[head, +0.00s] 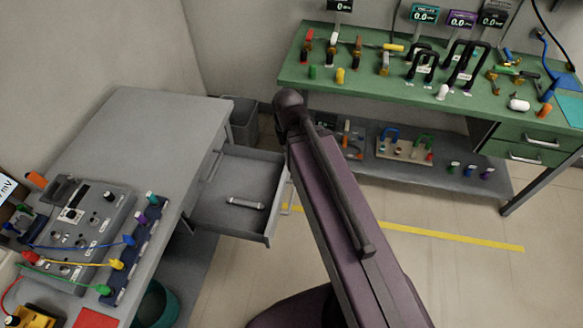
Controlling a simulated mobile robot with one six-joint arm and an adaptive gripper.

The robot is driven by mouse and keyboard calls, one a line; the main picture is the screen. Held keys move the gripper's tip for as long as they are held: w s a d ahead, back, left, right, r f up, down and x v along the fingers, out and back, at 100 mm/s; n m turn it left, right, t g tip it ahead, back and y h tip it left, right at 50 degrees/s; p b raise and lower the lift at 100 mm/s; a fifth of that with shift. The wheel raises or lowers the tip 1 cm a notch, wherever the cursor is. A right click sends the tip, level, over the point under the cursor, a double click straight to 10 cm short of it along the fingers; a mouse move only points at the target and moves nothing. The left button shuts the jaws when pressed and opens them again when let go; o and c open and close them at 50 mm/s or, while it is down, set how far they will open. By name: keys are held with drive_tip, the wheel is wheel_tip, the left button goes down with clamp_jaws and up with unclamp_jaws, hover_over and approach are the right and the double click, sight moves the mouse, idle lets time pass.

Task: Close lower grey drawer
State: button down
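The lower grey drawer (207,211) is pulled out from the right side of the grey table (150,115). Its open tray shows, and a small grey bar-shaped item (245,202) lies inside. A pale piece that looks like its handle (295,203) shows at the outer front, partly behind my arm. Above the open drawer, a closed drawer front with a handle (212,166) shows on the table's side. My purple arm crosses the middle of the view, just right of the open drawer. My gripper is not visible, so its position and state are hidden.
A dark bin (243,118) stands behind the drawer. Instruments with cables (82,230) cover the table's near end. A green workbench (405,90) with drawers and a lower shelf stands at the back right. The tiled floor with yellow tape (455,236) is clear to the right.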

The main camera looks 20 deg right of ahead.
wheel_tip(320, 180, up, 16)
drive_tip(key=p, duration=1.4)
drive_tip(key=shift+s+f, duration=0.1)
